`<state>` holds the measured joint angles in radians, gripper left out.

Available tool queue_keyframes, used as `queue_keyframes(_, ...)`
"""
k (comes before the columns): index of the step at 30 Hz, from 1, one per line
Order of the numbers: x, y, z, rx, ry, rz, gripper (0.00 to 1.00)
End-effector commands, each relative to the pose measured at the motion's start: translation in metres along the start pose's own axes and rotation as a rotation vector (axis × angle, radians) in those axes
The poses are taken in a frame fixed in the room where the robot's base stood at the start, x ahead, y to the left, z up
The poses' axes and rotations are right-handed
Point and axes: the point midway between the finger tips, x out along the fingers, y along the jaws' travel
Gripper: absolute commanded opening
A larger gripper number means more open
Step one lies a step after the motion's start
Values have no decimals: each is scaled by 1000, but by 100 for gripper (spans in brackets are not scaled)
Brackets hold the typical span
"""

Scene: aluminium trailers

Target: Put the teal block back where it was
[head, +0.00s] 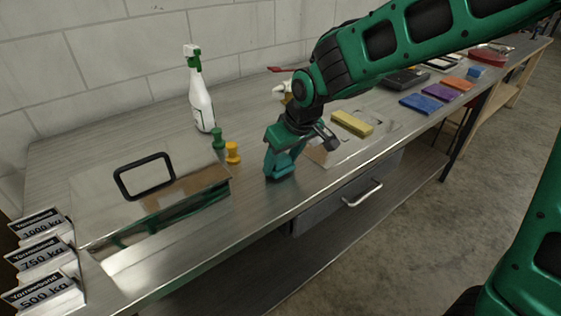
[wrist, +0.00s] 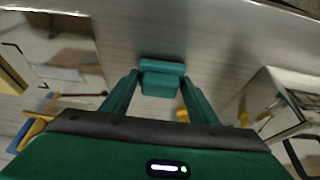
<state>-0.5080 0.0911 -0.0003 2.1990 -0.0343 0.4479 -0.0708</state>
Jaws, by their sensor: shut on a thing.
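The teal block (wrist: 161,78) is between the fingertips of my gripper (wrist: 160,92) in the wrist view. In the head view my gripper (head: 278,165) points down over the metal bench, near its front edge, and is shut on the teal block (head: 281,170). The block and the fingers are almost the same colour there, so the block's outline is hard to make out. I cannot tell whether the block touches the bench top.
A green peg (head: 218,139) and a yellow peg (head: 232,153) stand left of my gripper, with a spray bottle (head: 201,100) behind. A shiny box with a black frame (head: 145,177) is further left. A yellow block (head: 352,123) lies right on a plate (head: 375,140).

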Motion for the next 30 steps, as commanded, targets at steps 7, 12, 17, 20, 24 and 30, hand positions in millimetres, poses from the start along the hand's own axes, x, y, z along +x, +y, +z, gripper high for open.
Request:
queue_keyframes(7, 6, 0, 2, 0, 2, 0, 30)
queue_keyframes(12, 7, 0, 3, 1, 1, 0, 30)
queue_keyframes(17, 8, 1, 3, 1, 1, 1, 73)
queue_keyframes(20, 8, 1, 4, 2, 1, 1, 73)
queue_keyframes(24, 7, 1, 3, 2, 1, 1, 73)
queue_keyframes(30, -7, 2, 2, 3, 4, 1, 73)
